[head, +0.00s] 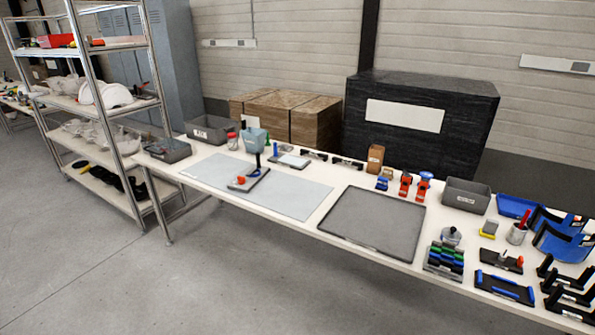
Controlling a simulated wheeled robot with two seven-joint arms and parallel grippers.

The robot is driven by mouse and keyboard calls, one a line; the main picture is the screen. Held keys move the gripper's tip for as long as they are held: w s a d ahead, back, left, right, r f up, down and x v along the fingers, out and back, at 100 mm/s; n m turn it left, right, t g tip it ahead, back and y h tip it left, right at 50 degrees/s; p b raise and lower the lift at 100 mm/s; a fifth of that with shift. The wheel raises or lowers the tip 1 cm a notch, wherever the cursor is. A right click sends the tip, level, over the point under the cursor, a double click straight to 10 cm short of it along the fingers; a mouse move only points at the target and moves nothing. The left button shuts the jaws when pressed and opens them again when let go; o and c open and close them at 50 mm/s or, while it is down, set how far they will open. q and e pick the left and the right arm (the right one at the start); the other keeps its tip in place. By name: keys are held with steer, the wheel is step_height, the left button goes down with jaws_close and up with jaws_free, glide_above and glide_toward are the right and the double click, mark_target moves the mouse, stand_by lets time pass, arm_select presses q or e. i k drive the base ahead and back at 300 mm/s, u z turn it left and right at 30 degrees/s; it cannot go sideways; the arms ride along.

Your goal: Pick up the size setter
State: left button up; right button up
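I cannot tell for sure which item is the size setter. One candidate is a dark flat base with an orange knob (241,180) on the light grey mat, with a light blue cup-like part (254,139) on a dark post above it. Another is a small black plate with an upright peg and an orange knob (501,260) at the right of the table. A black and blue flat fixture (504,288) lies just in front of that plate. Neither of my grippers shows in the head view.
The long white table (345,175) holds a light grey mat (290,200), a dark grey mat (374,220) and grey bins (466,195). Blue and black holders (560,237) crowd its right end. A metal shelf rack (101,118) stands left. The floor in front is clear.

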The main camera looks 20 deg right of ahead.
mark_target(254, 173)
steer(key=z, duration=0.75)
steer(key=i, duration=0.85)
steer(key=z, duration=0.5)
